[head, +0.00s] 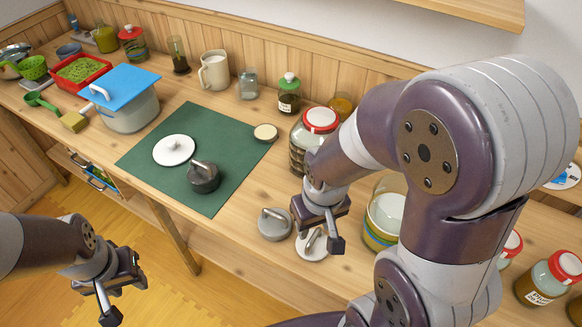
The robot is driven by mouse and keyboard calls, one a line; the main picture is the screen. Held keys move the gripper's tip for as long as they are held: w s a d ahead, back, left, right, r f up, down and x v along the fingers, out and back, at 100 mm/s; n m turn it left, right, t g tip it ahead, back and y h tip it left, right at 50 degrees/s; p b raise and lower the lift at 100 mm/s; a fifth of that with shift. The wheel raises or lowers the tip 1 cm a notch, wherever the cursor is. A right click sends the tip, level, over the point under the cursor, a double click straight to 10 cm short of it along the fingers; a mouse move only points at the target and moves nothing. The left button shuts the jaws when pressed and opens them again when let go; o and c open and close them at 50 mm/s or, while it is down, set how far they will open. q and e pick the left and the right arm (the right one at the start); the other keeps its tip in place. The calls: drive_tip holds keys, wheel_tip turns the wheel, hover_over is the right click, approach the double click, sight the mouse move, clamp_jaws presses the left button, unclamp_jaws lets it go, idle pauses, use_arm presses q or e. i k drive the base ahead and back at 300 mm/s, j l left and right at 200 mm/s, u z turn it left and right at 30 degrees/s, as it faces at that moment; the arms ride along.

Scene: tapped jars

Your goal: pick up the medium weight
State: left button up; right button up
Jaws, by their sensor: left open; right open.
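Several round pieces with handles or knobs are in view, and I cannot tell for sure which is the medium weight. A dark grey one (204,180) with a bar handle sits on the green mat (222,133). A mid-grey one (274,226) with a bar handle stands on the bare wood near the table's front edge. A pale one (312,254) lies just right of it, partly hidden by my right gripper (318,238). That gripper is open, pointing down over the pale piece; contact cannot be told. My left gripper (124,298) is open and empty, off the table's front.
A red-lidded jar (305,140) stands behind my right gripper. A pot with a blue board (120,88) is at left. My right arm hides much of the right side.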

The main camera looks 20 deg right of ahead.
sight(275, 224)
drive_tip(key=j+z, duration=0.1)
drive_tip(key=z, duration=0.3)
drive_tip(key=i+j+z, duration=0.1)
drive_tip(key=z, duration=0.35)
drive_tip(key=j+z, duration=0.1)
drive_tip(key=z, duration=0.3)
drive_tip(key=j+z, duration=0.1)
drive_tip(key=z, duration=0.35)
drive_tip(key=j+z, duration=0.1)
drive_tip(key=z, duration=0.3)
